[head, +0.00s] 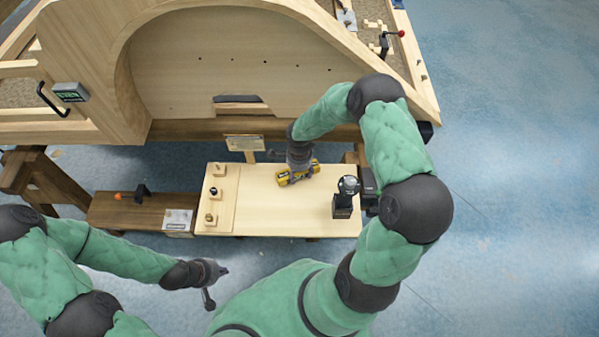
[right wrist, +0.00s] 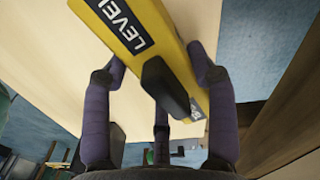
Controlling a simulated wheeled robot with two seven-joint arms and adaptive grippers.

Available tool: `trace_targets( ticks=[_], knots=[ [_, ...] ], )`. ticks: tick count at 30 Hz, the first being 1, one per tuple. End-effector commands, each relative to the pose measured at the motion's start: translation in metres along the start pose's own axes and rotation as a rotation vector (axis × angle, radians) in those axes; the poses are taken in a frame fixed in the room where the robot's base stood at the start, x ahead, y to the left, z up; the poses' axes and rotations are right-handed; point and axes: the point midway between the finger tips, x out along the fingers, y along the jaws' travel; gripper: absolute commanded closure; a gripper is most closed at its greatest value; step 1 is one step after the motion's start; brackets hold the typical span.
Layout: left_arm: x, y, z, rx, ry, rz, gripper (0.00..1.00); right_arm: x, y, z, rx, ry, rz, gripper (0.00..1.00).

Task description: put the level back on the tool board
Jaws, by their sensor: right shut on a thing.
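The yellow level (head: 291,178) is held by my right gripper (head: 301,164), just over the pale wooden board (head: 275,218) on the low bench. I cannot tell if it touches the board. In the right wrist view the level (right wrist: 180,55), with a dark "LEVEL" label and a black block on its face, runs tilted between the fingers of my right gripper (right wrist: 165,85). My left gripper (head: 218,284) is open and empty, in front of the bench and well away from the level.
A dark tool (head: 345,195) stands upright at the board's right end. Several small wooden holders (head: 213,193) line its left strip. A small sign (head: 243,142) stands behind. A brown bench (head: 130,213) lies left, and a large wooden frame (head: 240,60) rises behind.

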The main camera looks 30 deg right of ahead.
Motion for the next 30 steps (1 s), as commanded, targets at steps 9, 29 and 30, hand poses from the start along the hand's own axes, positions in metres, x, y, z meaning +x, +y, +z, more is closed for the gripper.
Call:
trace_targets(
  ticks=[9, 29, 30],
  knots=[
    [0.001, 0.000, 0.000, 0.000, 0.000, 0.000, 1.00, 0.001, 0.000, 0.000, -0.001, 0.000, 0.000, 0.18],
    [-0.031, 0.011, 0.001, 0.000, 0.000, 0.000, 1.00, -0.078, -0.001, 0.000, 0.000, 0.000, -0.003, 0.18],
    [-0.034, 0.012, 0.001, 0.000, 0.000, 0.000, 1.00, -0.086, -0.001, 0.000, -0.001, 0.000, -0.003, 0.18]
  ],
)
